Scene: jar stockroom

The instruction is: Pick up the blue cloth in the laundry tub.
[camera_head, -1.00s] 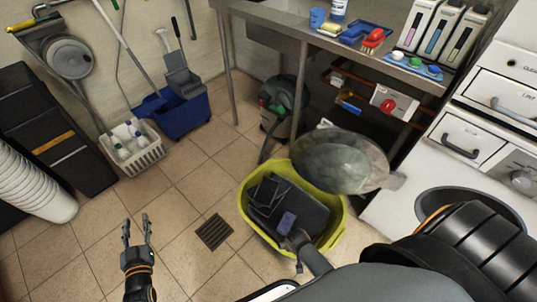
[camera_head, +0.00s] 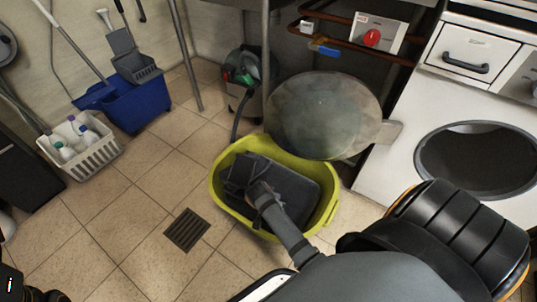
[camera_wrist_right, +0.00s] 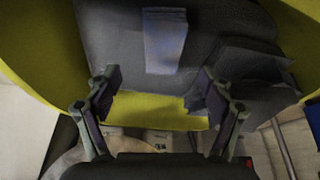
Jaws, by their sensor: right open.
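The yellow laundry tub (camera_head: 330,212) stands on the tiled floor, holding dark grey items (camera_head: 295,185). My right arm reaches down into it; in the head view its gripper (camera_head: 258,192) is dark against these items, and the blue cloth cannot be made out. In the right wrist view, a small pale-blue strip, which looks like the blue cloth (camera_wrist_right: 164,42), lies on the dark grey surface. My right gripper (camera_wrist_right: 160,92) is open and empty, its fingers apart below the cloth in that view. Only a dark piece of my left arm shows at the lower left; its gripper is out of view.
A round, cloudy disc-like thing (camera_head: 325,115) overhangs the tub's back edge. A white washer (camera_head: 400,165) stands to the right. A white basket (camera_head: 90,155) and a blue bucket (camera_head: 145,100) stand at the left. The floor around the drain (camera_head: 187,230) is clear.

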